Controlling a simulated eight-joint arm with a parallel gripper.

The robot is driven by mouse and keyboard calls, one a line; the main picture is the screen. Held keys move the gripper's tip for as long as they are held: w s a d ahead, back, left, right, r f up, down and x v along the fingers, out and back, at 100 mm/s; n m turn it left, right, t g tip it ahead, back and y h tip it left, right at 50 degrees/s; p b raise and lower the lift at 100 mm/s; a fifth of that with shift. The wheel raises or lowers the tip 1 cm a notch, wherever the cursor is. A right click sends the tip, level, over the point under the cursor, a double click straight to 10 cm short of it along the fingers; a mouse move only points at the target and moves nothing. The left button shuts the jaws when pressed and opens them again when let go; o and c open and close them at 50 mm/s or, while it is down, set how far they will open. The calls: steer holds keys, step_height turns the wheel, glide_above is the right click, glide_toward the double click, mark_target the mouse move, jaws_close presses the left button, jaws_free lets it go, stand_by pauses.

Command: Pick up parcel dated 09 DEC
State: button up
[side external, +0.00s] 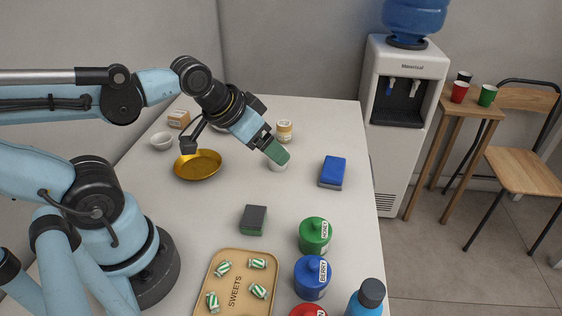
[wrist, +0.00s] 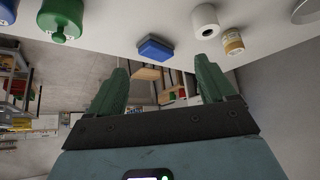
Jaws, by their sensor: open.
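No date 09 DEC is legible in either view, so I cannot tell which item is the parcel. A small brown box (side external: 178,118) with a pale mark sits at the back left of the counter and may be a parcel. My gripper (side external: 277,151) is above the back middle of the counter, right of that box. In the side view its green finger partly covers a white roll (side external: 278,167). In the wrist view my gripper (wrist: 160,85) has its two green fingers wide apart with nothing between them. The brown box is not visible there.
A gold bowl (side external: 198,164), a white cup (side external: 162,141), a labelled jar (side external: 284,131), a blue box (side external: 332,171) and a dark grey block (side external: 254,220) stand on the counter (side external: 200,215). A sweets tray (side external: 236,256), green jar (side external: 314,235) and blue jar (side external: 312,278) are in front.

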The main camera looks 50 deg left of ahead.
steer(key=w+a+f+m+g+y, duration=0.1)
steer(key=w+a+m+g+y, duration=0.25)
steer(key=a, duration=0.65)
steer(key=w+a+m+g+y, duration=0.3)
steer(key=a+m+y, duration=0.1)
steer(key=a, duration=0.7)
steer(key=s+a+f+m+g+y, duration=0.1)
steer(key=a+f+g, duration=0.1)
steer(key=a, duration=0.2)
steer(key=s+a+f+m+g+y, duration=0.1)
steer(key=a+f+g, duration=0.1)
steer(key=a, duration=0.3)
steer(key=s+a+f+m+g+y, duration=0.1)
steer(key=a+f+g, duration=0.2)
steer(key=a, duration=0.1)
steer(key=shift+a+m+g+y, duration=0.25)
steer(key=shift+a, duration=0.15)
steer(key=shift+s+a+f+g, duration=0.4)
glide_toward(173, 113)
steer(key=shift+s+a+f, duration=0.95)
steer(key=shift+a+f, duration=0.2)
steer(key=shift+a+r+x, duration=0.1)
steer(key=shift+r+x, duration=0.05)
steer(key=shift+x, duration=0.75)
steer(key=shift+a+r+x, duration=0.1)
steer(key=shift+r+x, duration=0.05)
steer(key=shift+x, duration=0.7)
steer(key=shift+a+r+x, duration=0.1)
steer(key=shift+r+x, duration=0.05)
steer(key=shift+x, duration=0.75)
